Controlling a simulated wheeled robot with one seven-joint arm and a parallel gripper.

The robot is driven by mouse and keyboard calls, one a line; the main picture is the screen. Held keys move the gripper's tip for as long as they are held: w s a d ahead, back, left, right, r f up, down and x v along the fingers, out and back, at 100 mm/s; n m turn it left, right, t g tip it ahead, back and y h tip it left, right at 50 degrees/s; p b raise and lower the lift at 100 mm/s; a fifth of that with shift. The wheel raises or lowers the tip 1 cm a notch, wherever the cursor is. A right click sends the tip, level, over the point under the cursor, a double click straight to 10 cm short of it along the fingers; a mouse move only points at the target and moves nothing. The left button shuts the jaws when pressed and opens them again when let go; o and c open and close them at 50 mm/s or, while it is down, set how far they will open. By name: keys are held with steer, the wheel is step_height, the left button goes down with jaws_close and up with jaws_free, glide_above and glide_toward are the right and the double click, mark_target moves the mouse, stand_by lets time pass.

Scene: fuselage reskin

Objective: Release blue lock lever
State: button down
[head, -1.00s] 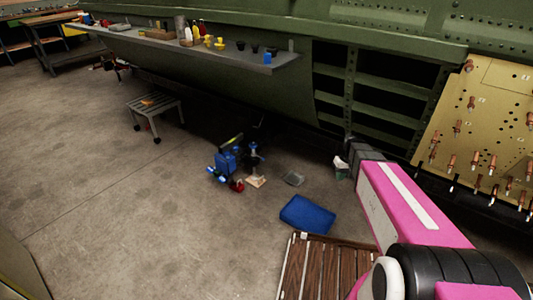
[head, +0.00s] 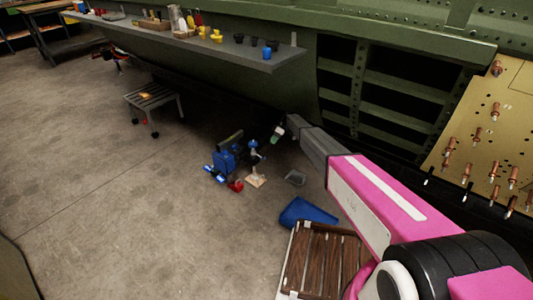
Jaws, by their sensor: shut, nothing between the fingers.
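A blue machine (head: 223,158) with small red and blue parts stands on the concrete floor near the middle. Small blue pieces show on its left side and top, but at this size I cannot tell which one is the lock lever. My gripper (head: 277,134) is at the far end of my pink and grey arm, in front of the dark lower fuselage. It is shut and empty, above and to the right of the blue machine in the picture. I see a gap between them, and the fingers are too small to make out clearly.
A slatted wooden platform (head: 318,258) is at the bottom. A long shelf (head: 240,55) holds bottles and cups. A step stool (head: 152,98) stands left. The left floor is clear.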

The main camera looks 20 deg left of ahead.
mark_target(263, 157)
steer(key=shift+s, duration=0.1)
steer(key=x, duration=0.9)
steer(key=shift+s+f, duration=0.15)
steer(key=shift+f, duration=0.2)
steer(key=shift+s+a+m, duration=0.1)
steer(key=shift+s+m, duration=0.35)
steer(key=shift+m, duration=0.05)
steer(key=s+m+t, duration=0.1)
steer(key=s+m+t+y, duration=0.1)
steer(key=m, duration=0.1)
steer(key=shift+s+a+y, duration=0.15)
steer(key=shift+s+y, duration=0.05)
steer(key=shift+y, duration=0.1)
steer(key=s+a+m+t, duration=0.4)
steer(key=a+m, duration=0.1)
steer(key=m, duration=0.2)
steer(key=shift+s+a+m+t+y, duration=0.15)
steer(key=shift+s+m+t+y, duration=0.15)
steer(key=shift+s+t, duration=0.1)
steer(key=shift+a, duration=0.1)
stand_by(0.6)
